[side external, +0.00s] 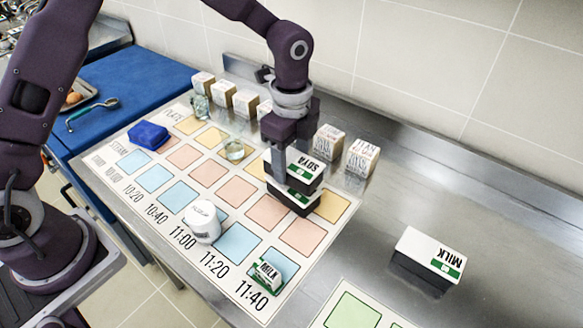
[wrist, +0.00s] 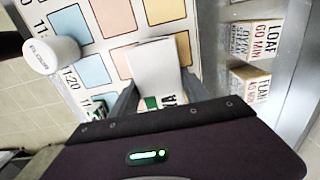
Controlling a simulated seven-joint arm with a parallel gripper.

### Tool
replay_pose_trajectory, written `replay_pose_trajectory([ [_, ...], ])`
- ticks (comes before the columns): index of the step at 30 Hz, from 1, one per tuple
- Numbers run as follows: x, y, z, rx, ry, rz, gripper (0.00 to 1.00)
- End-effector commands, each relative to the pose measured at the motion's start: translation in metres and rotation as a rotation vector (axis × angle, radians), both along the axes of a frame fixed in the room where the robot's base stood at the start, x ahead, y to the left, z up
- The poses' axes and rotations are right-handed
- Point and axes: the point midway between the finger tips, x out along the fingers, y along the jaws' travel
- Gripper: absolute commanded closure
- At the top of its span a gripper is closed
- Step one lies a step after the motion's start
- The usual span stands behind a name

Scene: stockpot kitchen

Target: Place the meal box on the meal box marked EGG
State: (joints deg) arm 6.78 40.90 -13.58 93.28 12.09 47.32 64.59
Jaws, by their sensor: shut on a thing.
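My gripper (side external: 289,142) is shut on a meal box marked SOYA (side external: 305,166), which has a white lid, a green label and dark sides. In the wrist view the white lid of the SOYA box (wrist: 156,70) lies between the fingers. Directly below it is another dark meal box (side external: 290,200) with a green label edge showing. The lower box's lid is mostly covered and I cannot read its marking. I cannot tell whether the two boxes touch. No EGG marking is readable.
A meal box marked MILK (side external: 430,258) stands on the steel counter at right. Several cartons (side external: 361,157) line the back. A white tub (side external: 202,221), a small MILK item (side external: 267,271), a blue object (side external: 148,135) and a glass (side external: 235,151) occupy the chart.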

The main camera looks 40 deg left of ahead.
Motion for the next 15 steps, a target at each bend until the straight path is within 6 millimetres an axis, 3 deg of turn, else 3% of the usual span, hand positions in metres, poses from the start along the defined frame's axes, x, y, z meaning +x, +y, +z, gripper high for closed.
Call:
replay_pose_trajectory([
  [4,0.000,0.000,-0.018,-0.001,-0.001,0.000,1.00],
  [14,0.000,0.000,-0.021,0.000,-0.001,-0.001,1.00],
  [15,0.000,0.000,-0.021,0.000,-0.001,-0.001,0.38],
])
